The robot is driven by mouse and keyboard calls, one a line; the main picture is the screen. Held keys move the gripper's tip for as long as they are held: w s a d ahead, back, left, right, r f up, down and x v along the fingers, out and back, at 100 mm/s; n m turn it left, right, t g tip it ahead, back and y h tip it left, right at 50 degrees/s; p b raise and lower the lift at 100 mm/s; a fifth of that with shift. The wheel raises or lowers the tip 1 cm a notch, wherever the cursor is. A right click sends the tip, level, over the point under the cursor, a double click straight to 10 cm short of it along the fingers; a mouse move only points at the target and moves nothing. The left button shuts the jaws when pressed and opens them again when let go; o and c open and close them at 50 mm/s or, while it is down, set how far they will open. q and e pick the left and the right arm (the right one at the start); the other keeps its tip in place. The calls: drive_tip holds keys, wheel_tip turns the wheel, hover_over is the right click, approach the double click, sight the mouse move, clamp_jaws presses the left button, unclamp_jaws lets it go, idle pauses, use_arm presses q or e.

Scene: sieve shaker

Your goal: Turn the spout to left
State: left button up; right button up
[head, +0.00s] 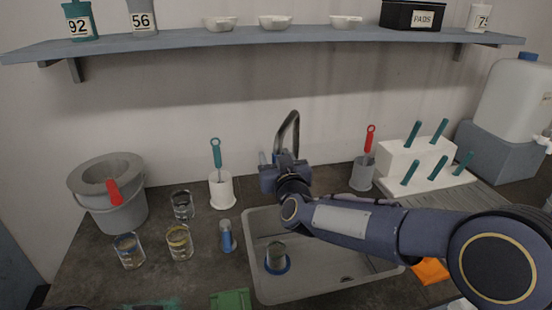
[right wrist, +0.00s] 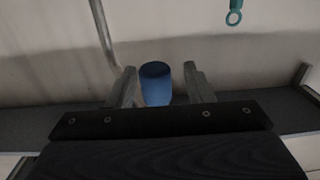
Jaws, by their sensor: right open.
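The spout (head: 291,122) is a grey metal curved pipe rising behind the sink, with its bend at the top and its free end coming down toward the front left. Its base is hidden behind my right gripper (head: 284,160), which is just in front of it. In the right wrist view, the grey pipe (right wrist: 103,35) stands to the left of the fingers. The right gripper is open, and a blue rounded cylinder (right wrist: 156,84) shows between its two fingers, with gaps at both sides. My left gripper is not visible.
The sink (head: 256,283) lies under my right arm and holds a beaker with a blue base (head: 277,258). A white brush holder (head: 221,190) stands left of the spout, a grey one (head: 362,176) right. A white peg rack (head: 400,160) stands farther right. A shelf (head: 180,42) runs above.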

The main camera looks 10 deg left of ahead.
drive_tip(key=b+v, duration=0.1)
drive_tip(key=v, duration=0.7)
